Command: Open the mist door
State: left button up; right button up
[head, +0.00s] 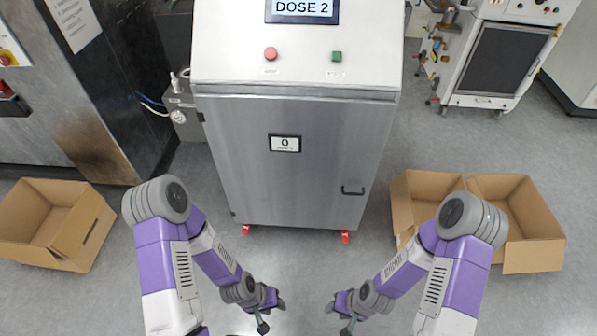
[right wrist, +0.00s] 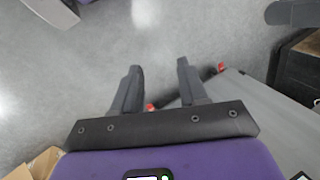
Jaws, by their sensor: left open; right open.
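A metal cabinet stands in front of me in the head view, with a grey front door (head: 297,185) that is shut. The door has a small black handle (head: 353,190) at its lower right and a small display reading 0 (head: 285,144) in its middle. The cabinet's top panel (head: 225,50) carries a DOSE 2 display, a red button (head: 271,54) and a green button (head: 336,56). My left gripper (head: 263,322) and right gripper (head: 347,325) are low in front of the cabinet, apart from it. In the right wrist view the right gripper's fingers (right wrist: 159,75) are apart and empty.
Open cardboard boxes stand on the floor at the left (head: 55,225) and at the right (head: 480,220). A large metal machine (head: 75,100) is at the left, and a white wheeled unit (head: 500,55) at the back right. The floor before the cabinet is clear.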

aim_at(301, 162)
jog(key=z, duration=0.25)
jog(key=i, duration=1.15)
jog(key=u, duration=0.2)
